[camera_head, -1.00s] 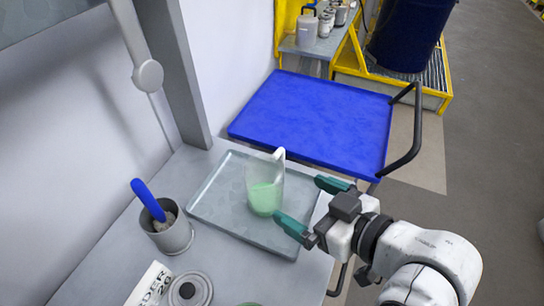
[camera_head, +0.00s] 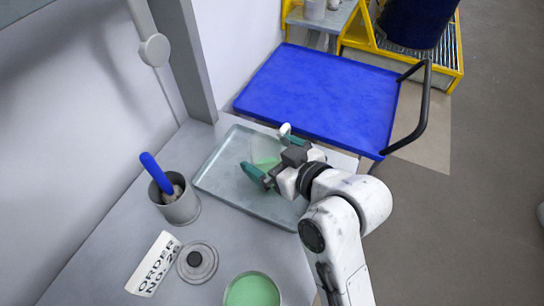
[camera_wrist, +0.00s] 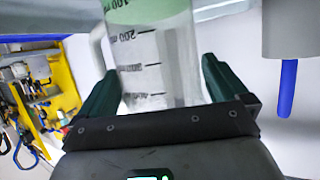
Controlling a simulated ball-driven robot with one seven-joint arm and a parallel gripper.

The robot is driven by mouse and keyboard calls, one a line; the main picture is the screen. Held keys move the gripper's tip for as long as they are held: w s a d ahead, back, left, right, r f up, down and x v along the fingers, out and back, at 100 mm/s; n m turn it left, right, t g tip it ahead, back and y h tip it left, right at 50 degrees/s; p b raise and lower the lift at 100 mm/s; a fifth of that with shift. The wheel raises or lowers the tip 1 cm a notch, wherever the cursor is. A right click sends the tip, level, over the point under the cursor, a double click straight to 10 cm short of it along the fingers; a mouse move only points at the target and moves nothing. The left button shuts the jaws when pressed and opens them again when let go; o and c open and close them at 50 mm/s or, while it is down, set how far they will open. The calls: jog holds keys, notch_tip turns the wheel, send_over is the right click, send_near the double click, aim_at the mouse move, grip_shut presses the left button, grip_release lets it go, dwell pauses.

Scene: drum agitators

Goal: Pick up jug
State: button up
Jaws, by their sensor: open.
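The jug (camera_head: 265,150) is clear with black measuring marks and pale green contents. It stands on a grey metal tray (camera_head: 222,172), partly hidden behind my gripper in the head view. My gripper (camera_head: 268,160) is open at the jug. In the wrist view the jug (camera_wrist: 152,62) is between the two teal fingers of my gripper (camera_wrist: 155,85), one on each side. Its handle (camera_wrist: 98,45) is on the left there. I cannot tell whether either finger touches the jug.
A grey pot (camera_head: 180,208) with a blue-handled tool (camera_head: 156,172) stands left of the tray. A round lid (camera_head: 197,262), an order card (camera_head: 154,264) and a container of green liquid (camera_head: 252,290) are in front. A blue cart (camera_head: 320,95) is behind.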

jog(key=shift+c, duration=0.3)
jog(key=c, duration=0.9)
jog(key=shift+o, duration=0.2)
jog(key=shift+r, duration=0.2)
